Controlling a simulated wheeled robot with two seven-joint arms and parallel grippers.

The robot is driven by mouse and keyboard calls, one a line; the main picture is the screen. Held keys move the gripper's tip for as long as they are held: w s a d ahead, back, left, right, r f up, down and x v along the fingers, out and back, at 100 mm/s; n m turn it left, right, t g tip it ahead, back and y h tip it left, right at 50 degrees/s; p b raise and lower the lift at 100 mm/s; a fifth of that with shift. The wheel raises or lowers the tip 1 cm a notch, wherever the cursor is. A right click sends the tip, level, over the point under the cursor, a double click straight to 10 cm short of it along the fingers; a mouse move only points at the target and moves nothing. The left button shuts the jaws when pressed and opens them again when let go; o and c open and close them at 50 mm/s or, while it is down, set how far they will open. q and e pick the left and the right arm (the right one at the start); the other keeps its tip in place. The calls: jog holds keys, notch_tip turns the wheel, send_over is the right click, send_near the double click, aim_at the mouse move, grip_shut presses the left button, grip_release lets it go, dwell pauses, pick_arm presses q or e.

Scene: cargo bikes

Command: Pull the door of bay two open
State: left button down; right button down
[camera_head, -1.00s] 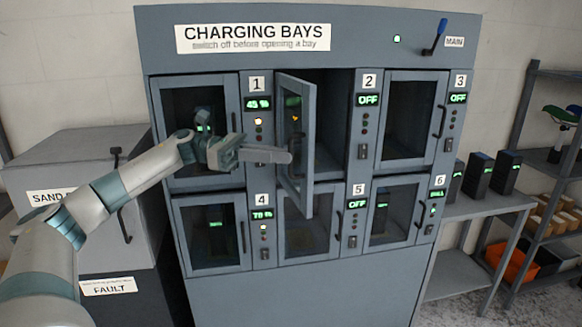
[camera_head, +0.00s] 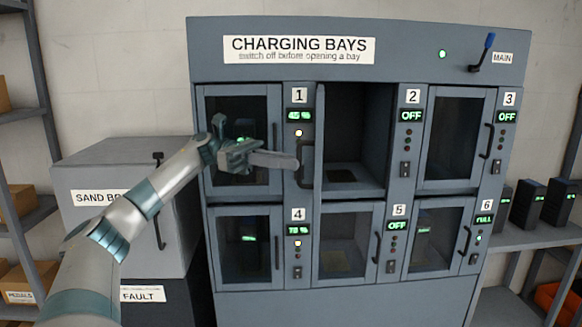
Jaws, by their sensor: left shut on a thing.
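The door of bay two (camera_head: 319,140) stands well open, swung out from its left side, and shows nearly edge-on. Its dark handle (camera_head: 305,172) is on the door's outer face, to the left. My left gripper (camera_head: 292,162) is shut on this handle; the exact grip is small and partly hidden. The bay two compartment (camera_head: 355,130) is open to view, with a flat plate on its floor. The bay two display (camera_head: 411,116) to its right reads OFF. My right gripper is not in view.
The charging cabinet (camera_head: 420,60) has other bays with closed doors: bay one (camera_head: 240,110), bay three (camera_head: 452,135) and the lower row. A grey sand box (camera_head: 110,160) stands at left, near my arm. Shelves flank both sides. A blue-handled main lever (camera_head: 484,48) is at top right.

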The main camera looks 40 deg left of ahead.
pick_arm(q)
jog(key=shift+w+a+r, duration=0.1)
jog(key=shift+a+r, duration=0.2)
jog(key=shift+r, duration=0.2)
jog(key=c, duration=1.8)
grip_release()
jog(key=shift+w, duration=0.1)
jog(key=shift+c, duration=0.2)
jog(key=shift+w+d+f, duration=0.1)
jog(key=shift+w+f, duration=0.05)
jog(key=shift+f, duration=0.2)
jog(key=shift+r, duration=0.1)
